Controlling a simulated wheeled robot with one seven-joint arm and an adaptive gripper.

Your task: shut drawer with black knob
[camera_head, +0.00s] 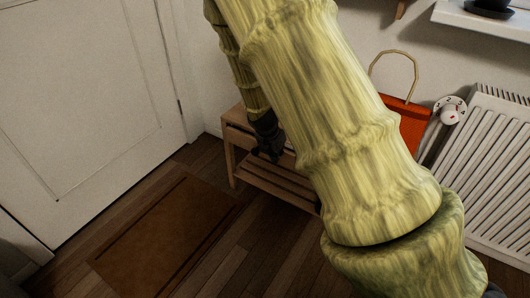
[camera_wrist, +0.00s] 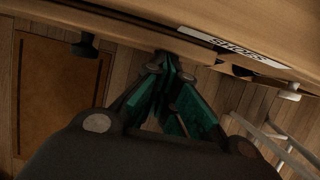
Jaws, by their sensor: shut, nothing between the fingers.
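The black knob (camera_wrist: 85,46) sticks out from a wooden drawer front (camera_wrist: 120,28) at the upper left of the wrist view. My gripper (camera_wrist: 166,60) is shut and empty, its fingertips close to the wooden front, to the right of the black knob. I cannot tell whether they touch it. In the head view my gripper (camera_head: 268,150) is at the front of the small wooden bench (camera_head: 231,150), and my arm hides much of the bench. How far the drawer stands open is not clear.
A label reading "SHOES" (camera_wrist: 235,45) and a pale knob (camera_wrist: 289,92) are farther right on the furniture. A brown mat (camera_head: 165,235) lies in front. An orange bag (camera_head: 412,118) and a white radiator (camera_head: 490,165) are at right, a white door (camera_head: 85,100) at left.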

